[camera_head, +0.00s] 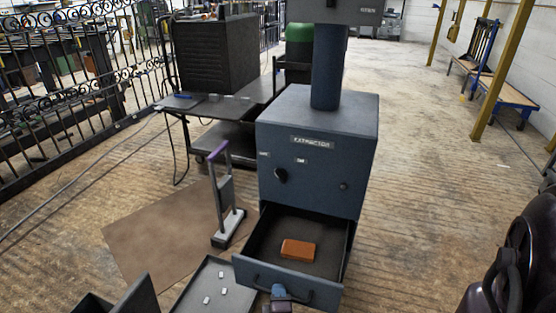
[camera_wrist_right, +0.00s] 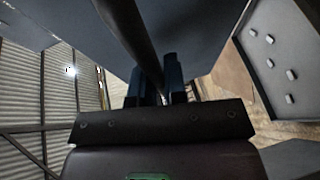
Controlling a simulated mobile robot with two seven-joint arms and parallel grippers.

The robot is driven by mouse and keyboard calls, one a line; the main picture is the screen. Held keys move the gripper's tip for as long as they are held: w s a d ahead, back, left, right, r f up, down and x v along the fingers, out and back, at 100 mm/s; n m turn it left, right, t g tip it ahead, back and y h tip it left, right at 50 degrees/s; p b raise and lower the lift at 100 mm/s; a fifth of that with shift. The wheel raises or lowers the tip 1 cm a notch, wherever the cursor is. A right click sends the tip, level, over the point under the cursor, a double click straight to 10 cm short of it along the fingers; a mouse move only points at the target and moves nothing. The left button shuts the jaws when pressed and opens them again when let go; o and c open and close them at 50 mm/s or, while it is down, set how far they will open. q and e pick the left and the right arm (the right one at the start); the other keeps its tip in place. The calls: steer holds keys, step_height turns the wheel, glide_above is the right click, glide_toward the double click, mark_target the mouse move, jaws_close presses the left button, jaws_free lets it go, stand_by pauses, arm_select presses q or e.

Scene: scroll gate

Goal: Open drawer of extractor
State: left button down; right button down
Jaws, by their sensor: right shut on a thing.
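The extractor (camera_head: 318,155) is a dark blue cabinet with a label, a knob and a column on top. Its drawer (camera_head: 320,262) is pulled out at the bottom, with an orange-brown block (camera_head: 298,250) lying inside. My right gripper (camera_head: 279,292) is at the drawer front, shut on the dark handle (camera_head: 318,297). In the right wrist view the handle bar (camera_wrist_right: 135,38) runs between the fingers of my right gripper (camera_wrist_right: 160,85).
A shallow tray (camera_head: 185,297) with several small white pieces lies left of the drawer. A stand with a purple top (camera_head: 223,190) is on the brown mat (camera_head: 150,230). A low table (camera_head: 215,108) is behind.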

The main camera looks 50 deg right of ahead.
stand_by(0.3)
steer(key=c, duration=1.2)
jaws_free()
steer(key=shift+o, duration=0.2)
steer(key=shift+s, duration=0.1)
